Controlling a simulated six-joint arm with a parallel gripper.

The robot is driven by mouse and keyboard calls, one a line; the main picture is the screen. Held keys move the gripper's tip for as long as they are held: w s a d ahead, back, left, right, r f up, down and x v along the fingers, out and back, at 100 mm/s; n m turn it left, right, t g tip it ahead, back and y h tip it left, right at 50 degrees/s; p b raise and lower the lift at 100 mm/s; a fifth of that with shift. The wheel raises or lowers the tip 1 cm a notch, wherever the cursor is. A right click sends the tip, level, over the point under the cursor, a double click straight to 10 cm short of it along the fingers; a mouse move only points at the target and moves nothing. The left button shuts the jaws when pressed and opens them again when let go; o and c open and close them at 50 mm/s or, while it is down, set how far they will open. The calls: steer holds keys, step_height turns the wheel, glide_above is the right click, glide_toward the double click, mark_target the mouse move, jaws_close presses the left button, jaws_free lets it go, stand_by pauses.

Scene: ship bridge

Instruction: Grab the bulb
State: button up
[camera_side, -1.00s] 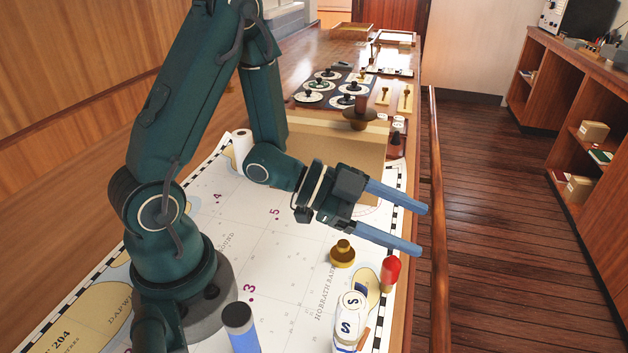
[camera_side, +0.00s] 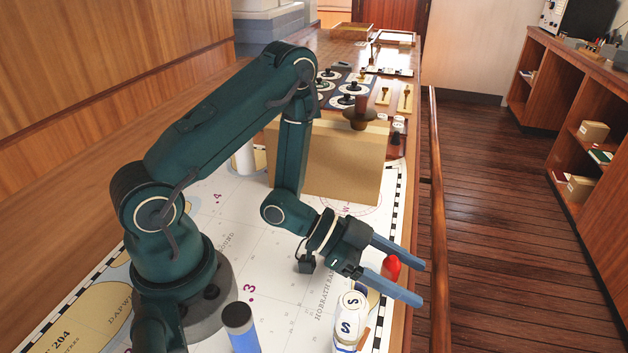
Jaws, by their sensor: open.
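A red bulb-shaped object (camera_side: 391,268), which I take to be the bulb, stands near the right edge of the chart. My gripper (camera_side: 420,283) is open, with its two blue fingers pointing right and a little down. The red bulb shows in the gap between the fingers, and the nearer finger hides its lower part. I cannot tell whether the fingers are at its height or touch it.
A white bottle with an S label (camera_side: 349,318) stands just in front of the fingers. A blue cylinder with a dark top (camera_side: 241,328) stands front left. A cardboard box (camera_side: 345,165) is behind my gripper. A wooden rail (camera_side: 436,200) runs along the right edge.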

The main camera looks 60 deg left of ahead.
steer(key=shift+w+d+f, duration=0.1)
steer(key=shift+w+d, duration=0.05)
steer(key=shift+d, duration=0.05)
jaws_close()
stand_by(0.3)
